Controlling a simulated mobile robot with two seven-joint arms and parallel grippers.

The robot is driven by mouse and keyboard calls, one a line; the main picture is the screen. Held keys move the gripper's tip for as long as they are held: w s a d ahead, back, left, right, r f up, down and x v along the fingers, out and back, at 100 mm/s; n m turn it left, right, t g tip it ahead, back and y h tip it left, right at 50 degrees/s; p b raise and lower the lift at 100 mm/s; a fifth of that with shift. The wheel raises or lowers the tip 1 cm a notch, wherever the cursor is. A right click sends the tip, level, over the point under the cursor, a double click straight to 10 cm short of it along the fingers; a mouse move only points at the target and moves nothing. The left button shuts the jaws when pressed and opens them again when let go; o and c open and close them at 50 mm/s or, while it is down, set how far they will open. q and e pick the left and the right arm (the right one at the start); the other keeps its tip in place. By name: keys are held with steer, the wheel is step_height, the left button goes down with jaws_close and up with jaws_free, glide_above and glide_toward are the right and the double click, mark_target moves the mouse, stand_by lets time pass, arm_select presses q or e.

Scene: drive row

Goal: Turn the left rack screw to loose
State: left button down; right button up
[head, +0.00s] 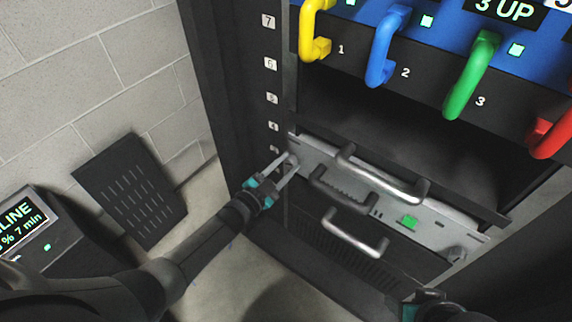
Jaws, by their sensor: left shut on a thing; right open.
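The left rack screw (293,159) is at the left end of a grey rack unit's faceplate (325,161). My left gripper (284,164) reaches it from the lower left, and its two fingers are shut on the screw and partly cover it. The screw's turned angle cannot be made out. The right rack screw (455,253) sits at the other end of the faceplate, with nothing on it. My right gripper (425,298) is at the bottom right edge, mostly cut off, apart from the unit.
The unit has a silver handle (380,178), a dark handle (340,193) and a green light. Drives with yellow (311,28), blue (382,45), green (468,80) and red (549,135) handles sit above. A dark slot separates them. A display (25,222) stands at left.

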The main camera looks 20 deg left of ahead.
stand_by(0.4)
arm_select(q)
steer(key=c, duration=0.5)
jaws_free()
steer(key=shift+s, duration=0.25)
steer(key=p+v, duration=0.5)
steer(key=v, duration=0.9)
steer(key=shift+s+a, duration=0.15)
steer(key=shift+s, duration=0.2)
arm_select(e)
step_height(320, 180, down, 11)
steer(key=s+g, duration=0.1)
steer(key=s, duration=0.1)
steer(key=shift+d+r+g, duration=0.15)
steer(key=shift+g, duration=0.25)
steer(key=shift+s, duration=0.1)
